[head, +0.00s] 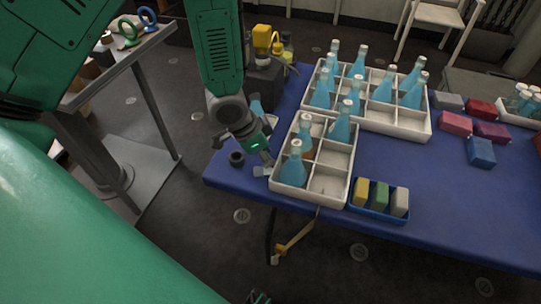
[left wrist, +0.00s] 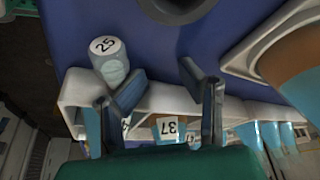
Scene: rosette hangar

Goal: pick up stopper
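A pale glassy stopper (head: 262,171) lies on the blue table by the left corner of the small white crate (head: 311,199). The left wrist view shows it with a white top marked 25 (left wrist: 110,60), close to the crate wall. My left gripper (head: 246,154) is low over the table corner, pointing down. In the left wrist view its two fingers (left wrist: 163,70) are spread with nothing between them. The stopper is just outside the left-hand finger there; I cannot tell whether they touch.
A dark ring-like item (head: 237,158) stands near the table edge. The small crate holds blue bottles (head: 295,168) close to my gripper. A larger bottle crate (head: 405,124) stands behind. A blue tray (head: 378,212) of coloured blocks is to the right.

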